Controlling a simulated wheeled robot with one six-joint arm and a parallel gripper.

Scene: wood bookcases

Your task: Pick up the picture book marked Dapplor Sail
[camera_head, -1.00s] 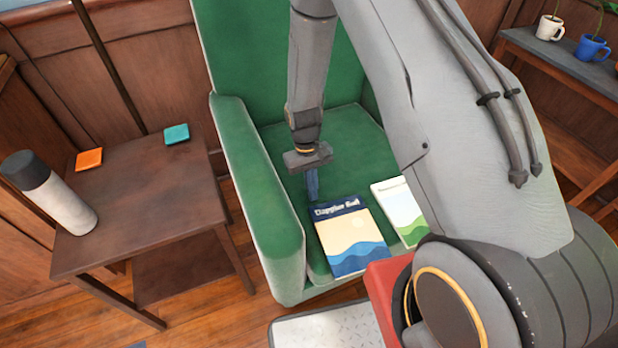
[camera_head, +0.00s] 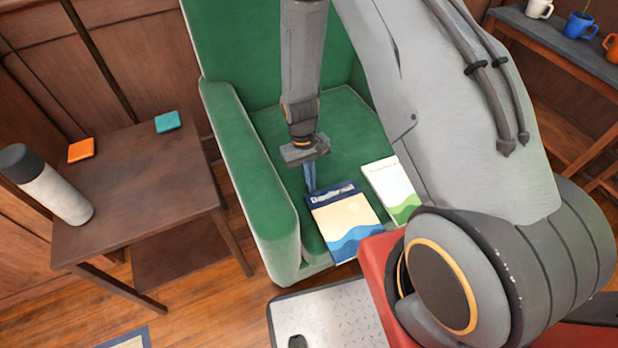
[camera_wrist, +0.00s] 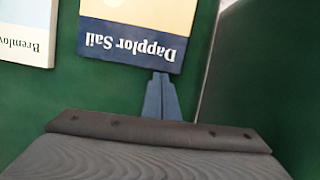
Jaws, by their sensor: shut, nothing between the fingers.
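The picture book marked Dapplor Sail (camera_head: 346,220) lies flat on the green armchair's seat, with a navy title band, a cream middle and blue waves. In the wrist view its title band (camera_wrist: 130,40) shows upside down at the top. My gripper (camera_head: 310,186) points down at the title-band edge of the book. Its blue fingers (camera_wrist: 162,97) are together and empty, with their tips at or just beside that edge. I cannot tell whether they touch the book.
A white and green book (camera_head: 391,190) lies right of it; its partly visible title in the wrist view (camera_wrist: 27,40) starts "Bremlov". The armchair's left arm (camera_head: 250,175) rises beside the seat. A side table (camera_head: 140,190) holds a bottle (camera_head: 55,190), an orange coaster (camera_head: 81,150) and a teal coaster (camera_head: 168,121).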

